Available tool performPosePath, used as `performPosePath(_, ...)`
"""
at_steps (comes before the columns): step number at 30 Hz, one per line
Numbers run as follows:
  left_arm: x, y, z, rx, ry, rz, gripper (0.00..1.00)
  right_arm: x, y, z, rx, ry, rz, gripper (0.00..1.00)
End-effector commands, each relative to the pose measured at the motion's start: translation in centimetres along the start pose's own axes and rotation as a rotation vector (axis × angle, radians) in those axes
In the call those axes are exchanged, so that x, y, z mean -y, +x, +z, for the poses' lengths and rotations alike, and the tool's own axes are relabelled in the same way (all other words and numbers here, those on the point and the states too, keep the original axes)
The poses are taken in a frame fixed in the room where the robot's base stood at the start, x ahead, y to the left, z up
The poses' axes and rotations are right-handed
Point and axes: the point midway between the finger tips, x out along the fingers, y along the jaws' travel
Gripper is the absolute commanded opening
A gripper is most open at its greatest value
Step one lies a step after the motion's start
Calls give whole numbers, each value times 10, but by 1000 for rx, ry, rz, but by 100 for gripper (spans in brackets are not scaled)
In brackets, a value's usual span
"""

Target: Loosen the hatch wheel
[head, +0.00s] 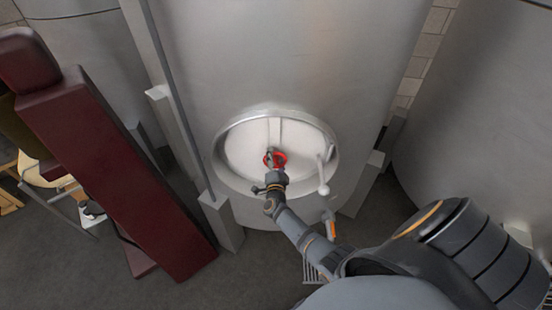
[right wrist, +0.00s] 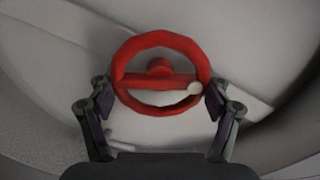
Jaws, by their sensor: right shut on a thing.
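The red hatch wheel (head: 281,157) is mounted at the middle of the round pale hatch (head: 245,150) low on the steel tank. My right gripper (head: 272,160) is at the wheel, coming from below, and hides part of it. My left gripper is not in view.
A white-knobbed handle (head: 323,188) sticks out at the hatch's right side. The tank stands on grey legs (head: 222,222). A dark red padded piece (head: 120,170) stands at the left. Other tanks (head: 480,110) stand to the right and back left. The grey floor is partly clear.

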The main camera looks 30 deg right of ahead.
Motion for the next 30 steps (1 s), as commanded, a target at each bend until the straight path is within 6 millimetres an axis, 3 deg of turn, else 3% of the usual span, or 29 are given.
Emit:
performPosePath(21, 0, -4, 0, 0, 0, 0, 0, -1, -1, 0, 1, -77, 1, 47)
performPosePath(22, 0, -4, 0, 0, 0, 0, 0, -1, 0, 0, 1, -77, 1, 80)
performPosePath(27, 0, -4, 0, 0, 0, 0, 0, 0, 0, 0, 1, -76, 1, 100)
performPosePath(30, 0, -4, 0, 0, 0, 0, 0, 0, 0, 0, 1, -75, 1, 100)
